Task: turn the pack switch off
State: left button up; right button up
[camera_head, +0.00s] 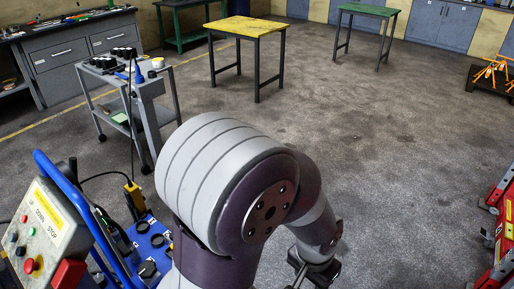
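A blue pack (150,248) with black round knobs on it stands at the lower left, partly hidden by my arm and a blue tube frame. A yellow clamp-like piece (134,196) stands at its back edge. I cannot tell which part is its switch or how it is set. My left arm fills the lower middle and bends down to the right of the pack. My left gripper (314,274) is cut off by the bottom edge, apart from the pack, and its fingers do not show clearly. My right gripper is out of view.
A control box (46,226) with several buttons stands at the far left, next to a blue tube frame (84,215). A grey tool trolley (145,92) stands behind. A red thing (505,229) stands at the right edge. The floor between is clear.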

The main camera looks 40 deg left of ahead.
aim_at(124, 252)
jog(key=i+u, duration=0.25)
jog(key=u, duration=0.2)
jog(key=i+l+u, duration=0.2)
jog(key=u, duration=0.3)
jog(key=i+l+u, duration=0.15)
jog(key=u, duration=0.3)
jog(key=i+l+u, duration=0.15)
jog(key=l+u, duration=0.3)
jog(key=i+l+u, duration=0.1)
jog(key=l+u, duration=0.15)
jog(key=u, duration=1.6)
jog(key=i+l+z, duration=0.1)
jog(key=i+l, duration=0.3)
jog(key=i+l+z, duration=0.1)
jog(key=i+l, duration=0.3)
jog(key=i, duration=0.25)
